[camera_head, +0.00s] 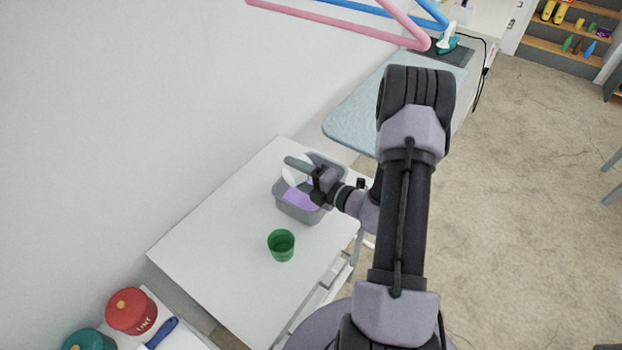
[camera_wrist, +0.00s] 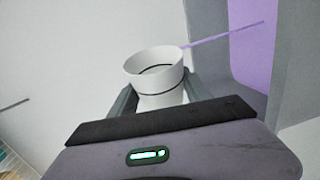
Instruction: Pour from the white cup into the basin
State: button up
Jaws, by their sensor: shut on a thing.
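My gripper (camera_head: 303,173) is shut on the white cup (camera_wrist: 150,75), which sits between its fingers in the wrist view. In the head view the white cup (camera_head: 295,178) is held over the grey basin (camera_head: 297,212), partly hidden by my gripper. A thin purple streak runs from the cup's rim to the purple contents in the basin (camera_wrist: 215,60) in the wrist view, like a poured stream. The cup appears tipped toward the basin. Purple contents also show in the basin in the head view.
A green cup (camera_head: 281,245) stands on the white table (camera_head: 215,245), just in front of the basin. An ironing board (camera_head: 365,105) is behind. Red (camera_head: 131,311) and teal (camera_head: 89,341) lidded pots are at lower left. The table's left part is clear.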

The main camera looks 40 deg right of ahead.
jog(key=shift+r, duration=0.1)
jog(key=f+n+b, duration=0.1)
jog(key=b, duration=0.2)
jog(key=shift+a+f, duration=0.15)
jog(key=shift+f, duration=0.25)
jog(key=shift+s+a+r+n+h+p, duration=0.1)
jog(key=shift+a+r+n+h+p, duration=0.45)
jog(key=shift+a+r+n, duration=0.45)
jog(key=shift+f+n+g, duration=0.3)
jog(key=shift+f, duration=0.05)
jog(key=shift+d+f+n+h+b, duration=0.1)
jog(key=shift+f+n+h+b, duration=0.25)
jog(key=shift+f+n+b, duration=0.3)
jog(key=shift+r+n+b, duration=0.15)
jog(key=shift+n+b, duration=0.2)
jog(key=shift+n, duration=0.3)
jog(key=a+n+h, duration=0.1)
jog(key=n, duration=0.1)
jog(key=a+n+h, duration=0.1)
jog(key=a+n, duration=0.1)
jog(key=n, duration=0.1)
jog(key=a+n+h, duration=0.1)
jog(key=a+n, duration=0.1)
jog(key=n, duration=0.1)
jog(key=shift+s+a+h, duration=0.15)
jog(key=shift+h, duration=0.15)
